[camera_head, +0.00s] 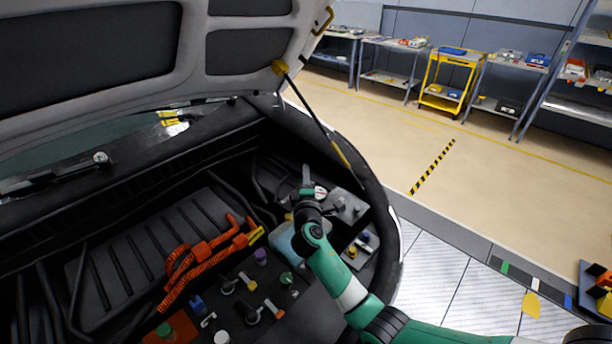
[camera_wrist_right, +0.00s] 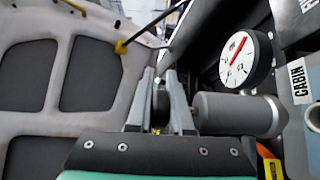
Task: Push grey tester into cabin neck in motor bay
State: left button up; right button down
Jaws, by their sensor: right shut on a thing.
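The grey tester (camera_wrist_right: 236,114) shows in the right wrist view as a grey cylinder with a round white dial and red needle (camera_wrist_right: 246,60). Its dial also shows small in the head view (camera_head: 320,192). My right gripper (camera_wrist_right: 161,97) is shut on the tester, beside its grey body; it also shows in the head view (camera_head: 306,196), over the right side of the motor bay (camera_head: 262,160). A white CABIN label (camera_wrist_right: 299,81) is just right of the tester. My left gripper is out of view.
The raised hood (camera_head: 200,60) and its strut (camera_head: 318,122) are above and behind my right arm. Orange hoses (camera_head: 205,252) and several coloured caps fill the bay left of the arm. Open floor (camera_head: 450,150) is to the right, with a yellow cart (camera_head: 447,80) far off.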

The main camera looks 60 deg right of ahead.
jog(key=shift+f+b, duration=1.85)
jog(key=shift+f, duration=0.45)
jog(key=shift+f+b, duration=1.4)
jog(key=c, duration=0.7)
grip_release()
jog(key=shift+c, duration=0.2)
jog(key=shift+f, duration=0.1)
jog(key=p+v, duration=0.2)
jog(key=v, duration=0.9)
jog(key=shift+a, duration=0.25)
jog(key=shift+s, duration=0.1)
